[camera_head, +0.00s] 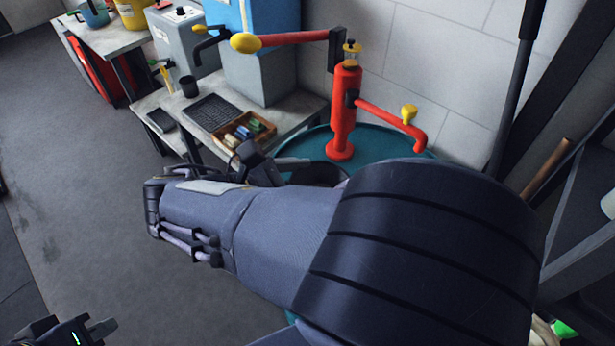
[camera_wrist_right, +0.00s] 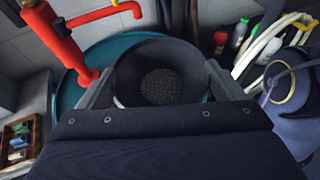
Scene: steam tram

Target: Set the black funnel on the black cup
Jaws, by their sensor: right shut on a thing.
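The black funnel (camera_wrist_right: 163,86) is between the two fingers of my right gripper (camera_wrist_right: 160,80) in the right wrist view, with its wide mouth and a mesh inside facing the camera. My right gripper is shut on it. In the head view the funnel's dark rim (camera_head: 318,170) shows partly behind my right forearm, over the teal drum. The black cup (camera_head: 189,86) stands upright on the grey bench, to the left of and beyond the funnel. My left gripper (camera_head: 98,330) is at the bottom left corner, over the floor, mostly cut off.
A red pump (camera_head: 344,115) with yellow-knobbed arms stands on the teal drum (camera_head: 400,140). The bench holds a black grille tray (camera_head: 211,112), a wooden box (camera_head: 240,131) of small items and a grey canister (camera_head: 186,40). Bottles and hoses (camera_wrist_right: 270,40) are at the right.

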